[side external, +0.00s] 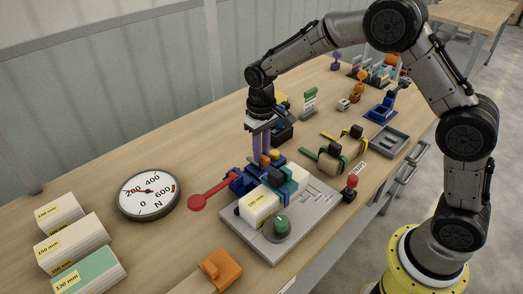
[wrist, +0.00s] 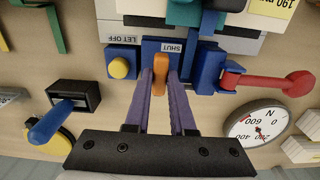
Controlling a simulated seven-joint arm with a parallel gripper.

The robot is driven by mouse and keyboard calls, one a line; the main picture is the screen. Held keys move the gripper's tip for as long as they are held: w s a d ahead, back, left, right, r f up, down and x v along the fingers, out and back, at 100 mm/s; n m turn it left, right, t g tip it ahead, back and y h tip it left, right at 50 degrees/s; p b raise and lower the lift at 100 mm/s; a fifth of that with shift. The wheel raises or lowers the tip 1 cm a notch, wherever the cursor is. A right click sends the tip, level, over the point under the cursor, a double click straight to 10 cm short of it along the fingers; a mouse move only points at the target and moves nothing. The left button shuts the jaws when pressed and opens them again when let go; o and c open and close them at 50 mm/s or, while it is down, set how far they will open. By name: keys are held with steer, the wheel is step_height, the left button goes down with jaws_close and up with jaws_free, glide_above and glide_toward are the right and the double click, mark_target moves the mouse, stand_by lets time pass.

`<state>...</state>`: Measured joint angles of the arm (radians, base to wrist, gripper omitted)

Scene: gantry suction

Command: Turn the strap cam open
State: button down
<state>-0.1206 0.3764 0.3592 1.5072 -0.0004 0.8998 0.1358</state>
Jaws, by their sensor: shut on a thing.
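The orange cam lever (wrist: 160,72) stands on a blue block (wrist: 196,55) labelled SHUT. My gripper (wrist: 161,76) has its two purple fingers on either side of the lever, shut on it. In the side external view my gripper (side external: 264,163) points down at the back of the grey fixture (side external: 315,208); the fingers partly hide the lever there. The fixture carries a white block (side external: 258,209) marked in mm, with a teal part (side external: 287,182) over it. A red-handled lever (side external: 205,196) sticks out to the left of the blue mechanism.
A yellow button (wrist: 119,68) labelled LET OFF is left of the cam in the wrist view. A round dial gauge (side external: 149,195) lies left of the fixture. A green dome (side external: 281,225) and a red button (side external: 351,183) are nearby. Labelled blocks (side external: 72,240) stand at the left.

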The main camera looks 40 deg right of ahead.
steer(key=shift+r, duration=0.1)
steer(key=c, duration=0.8)
jaws_free()
steer(key=shift+o, duration=0.2)
step_height(320, 180, up, 14)
